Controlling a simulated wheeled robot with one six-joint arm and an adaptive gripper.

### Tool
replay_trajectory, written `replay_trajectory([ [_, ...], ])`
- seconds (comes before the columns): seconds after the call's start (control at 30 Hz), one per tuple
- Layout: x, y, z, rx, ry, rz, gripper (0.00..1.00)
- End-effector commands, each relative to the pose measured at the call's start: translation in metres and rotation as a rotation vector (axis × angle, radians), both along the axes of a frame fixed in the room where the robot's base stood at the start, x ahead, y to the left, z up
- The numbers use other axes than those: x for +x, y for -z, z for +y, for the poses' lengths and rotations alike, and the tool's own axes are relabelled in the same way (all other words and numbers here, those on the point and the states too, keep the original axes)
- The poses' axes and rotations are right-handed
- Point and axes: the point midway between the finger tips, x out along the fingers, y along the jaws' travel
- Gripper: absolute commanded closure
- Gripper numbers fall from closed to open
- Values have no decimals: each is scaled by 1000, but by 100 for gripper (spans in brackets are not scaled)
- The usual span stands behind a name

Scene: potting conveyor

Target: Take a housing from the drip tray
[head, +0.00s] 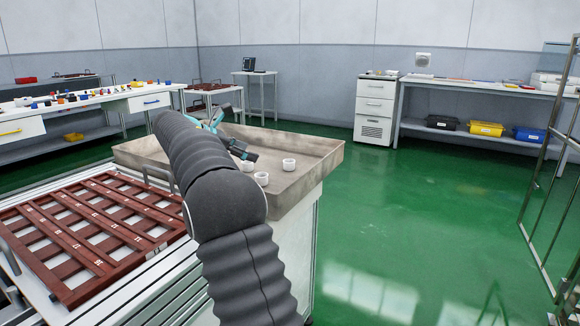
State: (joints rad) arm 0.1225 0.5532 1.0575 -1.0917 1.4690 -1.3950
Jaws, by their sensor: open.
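The drip tray (312,182) is a grey-brown, shallow tray with raised rims on a white stand. A small white housing (289,164) stands in it, right of my gripper. A second white housing (262,178) and a third (247,166) are closer to my arm, the third partly hidden. My gripper (248,155) is above the tray, left of the first housing, open and with nothing visible between its fingers. My dark, sleeved arm hides part of the tray's left side.
A red-brown slotted frame (95,225) lies on the conveyor at the left. Benches with small parts (90,98) stand at the back left. A drawer cabinet (375,108) and a bench with bins (486,128) stand behind. A metal rack (560,150) is at the right. Green floor between is clear.

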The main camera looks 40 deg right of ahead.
Motion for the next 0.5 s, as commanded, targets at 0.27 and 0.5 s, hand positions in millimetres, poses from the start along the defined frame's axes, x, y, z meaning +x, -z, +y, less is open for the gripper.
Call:
replay_trajectory([
  [0.27, 31, 16, -22, -73, -22, 159, 33],
  [0.5, 30, 28, -49, -79, -20, 174, 33],
])
